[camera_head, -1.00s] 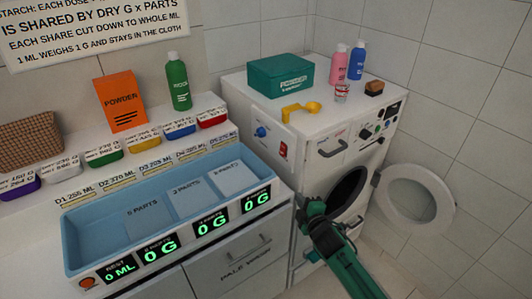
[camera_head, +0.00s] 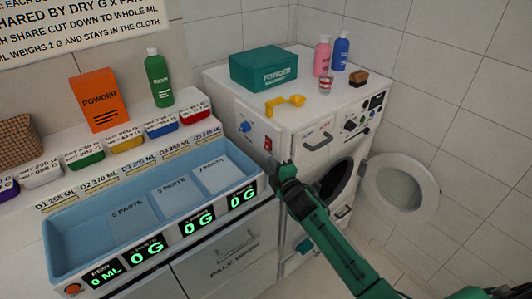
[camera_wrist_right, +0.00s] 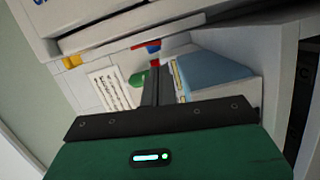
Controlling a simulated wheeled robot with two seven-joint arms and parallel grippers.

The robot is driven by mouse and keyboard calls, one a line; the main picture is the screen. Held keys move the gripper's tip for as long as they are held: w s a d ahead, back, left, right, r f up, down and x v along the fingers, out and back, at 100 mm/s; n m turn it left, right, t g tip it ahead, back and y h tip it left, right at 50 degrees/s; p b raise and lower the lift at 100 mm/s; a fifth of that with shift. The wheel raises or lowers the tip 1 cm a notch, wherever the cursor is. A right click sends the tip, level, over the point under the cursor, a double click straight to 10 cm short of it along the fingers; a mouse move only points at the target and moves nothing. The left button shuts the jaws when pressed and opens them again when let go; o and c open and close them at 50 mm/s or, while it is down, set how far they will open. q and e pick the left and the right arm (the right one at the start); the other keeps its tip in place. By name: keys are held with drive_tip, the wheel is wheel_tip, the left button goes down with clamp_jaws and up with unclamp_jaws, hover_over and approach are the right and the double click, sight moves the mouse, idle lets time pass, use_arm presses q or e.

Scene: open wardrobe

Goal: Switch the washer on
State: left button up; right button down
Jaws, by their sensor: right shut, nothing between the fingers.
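The white washer (camera_head: 310,125) stands right of the counter with its round door (camera_head: 400,188) swung open to the right. A red switch (camera_head: 268,143) is on the washer's left-hand side, beside a blue knob (camera_head: 245,127). My right gripper (camera_head: 283,165) is shut and empty, just below and right of the red switch in the head view. I cannot tell whether it touches the washer. In the right wrist view its closed fingers (camera_wrist_right: 155,85) point away from the camera, with a small red patch at their tips. My left gripper is not in view.
On the washer stand a green box (camera_head: 263,65), a yellow scoop (camera_head: 285,104), pink (camera_head: 322,58) and blue (camera_head: 340,52) bottles, a glass and a sponge. A blue tray (camera_head: 75,225) with readouts lies close left of my gripper.

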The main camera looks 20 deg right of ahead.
sight(267, 144)
drive_tip(key=w, duration=0.5)
drive_tip(key=shift+w+a+f+p, duration=0.1)
drive_tip(key=shift+w+a+p, duration=0.2)
drive_tip(key=shift+w+p, duration=0.1)
drive_tip(key=shift+s, duration=0.1)
drive_tip(key=shift+d+f+n+b, duration=0.1)
drive_tip(key=shift+d+n+b, duration=0.3)
drive_tip(key=shift+b, duration=0.1)
